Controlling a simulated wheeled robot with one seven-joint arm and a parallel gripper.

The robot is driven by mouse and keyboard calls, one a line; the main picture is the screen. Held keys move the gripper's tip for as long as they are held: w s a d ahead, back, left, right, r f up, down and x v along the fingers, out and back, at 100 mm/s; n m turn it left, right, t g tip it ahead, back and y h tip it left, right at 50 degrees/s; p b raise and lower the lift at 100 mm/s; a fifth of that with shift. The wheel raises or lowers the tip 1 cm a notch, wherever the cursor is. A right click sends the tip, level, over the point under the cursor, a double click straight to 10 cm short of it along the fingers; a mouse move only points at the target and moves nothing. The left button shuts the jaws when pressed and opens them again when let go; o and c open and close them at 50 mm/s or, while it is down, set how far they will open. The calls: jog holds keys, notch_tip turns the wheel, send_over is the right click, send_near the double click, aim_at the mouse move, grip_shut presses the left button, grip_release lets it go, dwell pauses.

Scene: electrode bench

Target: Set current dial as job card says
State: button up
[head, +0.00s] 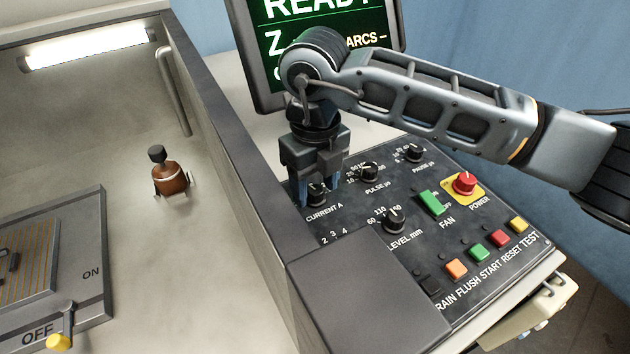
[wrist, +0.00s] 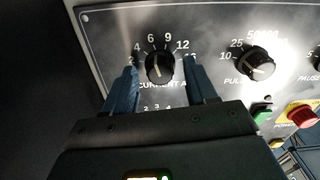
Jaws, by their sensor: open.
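The current dial (wrist: 159,68) is a black knob labelled CURRENT A in the wrist view, with 2, 4, 6, 9 and 12 readable around it and a further number partly hidden by a finger. Its white mark points up, roughly toward the 6; the exact setting is hard to tell. In the head view the dial (head: 317,196) is partly hidden by my gripper. My gripper (head: 316,188) points down over it, with blue fingers open, one on each side of the knob. In the wrist view the fingers (wrist: 160,82) stand apart from the knob. No job card is recognisable.
The pulse dial (head: 369,172), pause dial (head: 414,153) and level dial (head: 394,221) are close by. A green fan switch (head: 431,203), red power button (head: 464,184) and several coloured buttons lie right. A screen (head: 395,20) reading READY stands behind; a tank wall (head: 225,130) rises left.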

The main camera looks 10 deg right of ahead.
aim_at(315, 190)
jog(key=shift+r+b, duration=0.65)
jog(key=shift+r, duration=3.25)
